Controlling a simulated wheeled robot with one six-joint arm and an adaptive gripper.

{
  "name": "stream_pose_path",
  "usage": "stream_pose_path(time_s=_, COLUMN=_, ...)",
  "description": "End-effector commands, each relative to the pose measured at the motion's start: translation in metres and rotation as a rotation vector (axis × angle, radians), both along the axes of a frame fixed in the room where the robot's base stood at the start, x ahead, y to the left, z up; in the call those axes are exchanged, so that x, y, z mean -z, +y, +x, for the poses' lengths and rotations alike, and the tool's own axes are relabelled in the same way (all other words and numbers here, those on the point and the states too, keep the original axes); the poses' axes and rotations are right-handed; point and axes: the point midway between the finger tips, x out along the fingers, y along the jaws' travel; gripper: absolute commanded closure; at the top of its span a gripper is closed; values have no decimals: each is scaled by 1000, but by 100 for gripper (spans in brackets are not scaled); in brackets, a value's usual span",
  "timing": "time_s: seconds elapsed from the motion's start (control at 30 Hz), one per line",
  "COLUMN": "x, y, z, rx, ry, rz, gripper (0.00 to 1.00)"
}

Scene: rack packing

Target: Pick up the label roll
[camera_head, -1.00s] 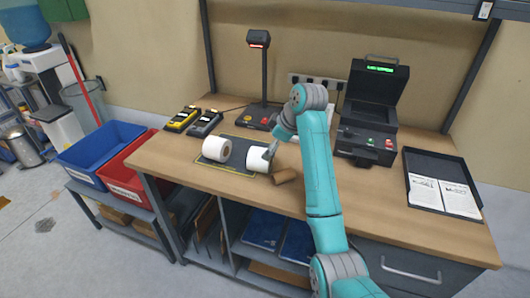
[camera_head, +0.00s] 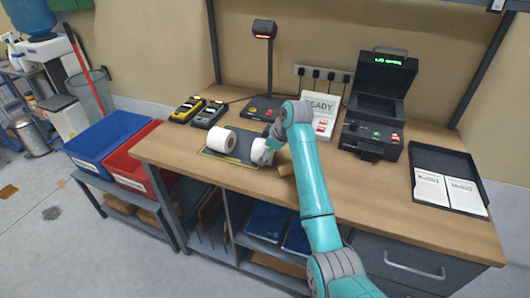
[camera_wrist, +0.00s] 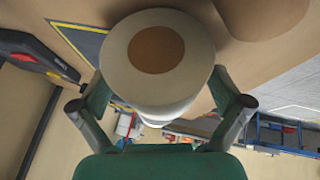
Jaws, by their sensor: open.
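Two white label rolls lie on a dark mat with a yellow border in the head view. The right roll (camera_head: 259,151) is partly hidden by my gripper (camera_head: 269,148). In the wrist view a white roll (camera_wrist: 158,85) with a brown end lies between the spread fingers of my gripper (camera_wrist: 160,108). The fingers are open on either side of it; whether they touch it I cannot tell. Another rounded pale thing (camera_wrist: 262,14) shows at the top right edge.
A black tray (camera_head: 430,160) lies right. Blue and red bins stand left, beyond the bench edge.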

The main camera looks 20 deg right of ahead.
Motion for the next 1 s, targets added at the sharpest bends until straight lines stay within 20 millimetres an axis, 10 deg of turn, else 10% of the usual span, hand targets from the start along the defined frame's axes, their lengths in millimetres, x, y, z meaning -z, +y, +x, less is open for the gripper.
stream_pose_path(time_s=0.3, x=5, y=1, z=3, rx=0, ry=0, rz=0, gripper=0)
stream_pose_path(time_s=0.57, x=4, y=1, z=3, rx=0, ry=-1, rz=0, gripper=62)
stream_pose_path(time_s=1.0, x=-23, y=1, z=3, rx=1, ry=-6, rz=0, gripper=62)
